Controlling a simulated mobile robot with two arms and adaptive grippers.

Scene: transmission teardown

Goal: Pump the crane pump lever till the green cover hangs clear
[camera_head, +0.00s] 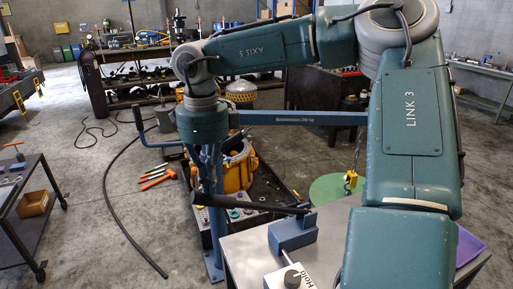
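The pump lever (255,205) is a black bar rising from a blue pump block (292,234) on a grey metal table, its far end pointing left. My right gripper (206,182) hangs below its green wrist at the lever's left end. Its fingers overlap the blue crane post (214,250), so their grip on the lever is unclear. The crane's blue boom (290,118) runs right behind my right arm. A yellow hook (350,181) hangs on a chain over the green cover (328,188), a flat disc partly hidden by the table and arm. I cannot tell its clearance. My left gripper is out of view.
A white box with a knob marked Hold (289,279) stands at the table's front. A yellow-orange housing (239,168) sits behind the crane post. Orange-handled tools (157,176) lie left of it. A dark cart (30,205) stands at left. Open floor lies between, crossed by a black hose.

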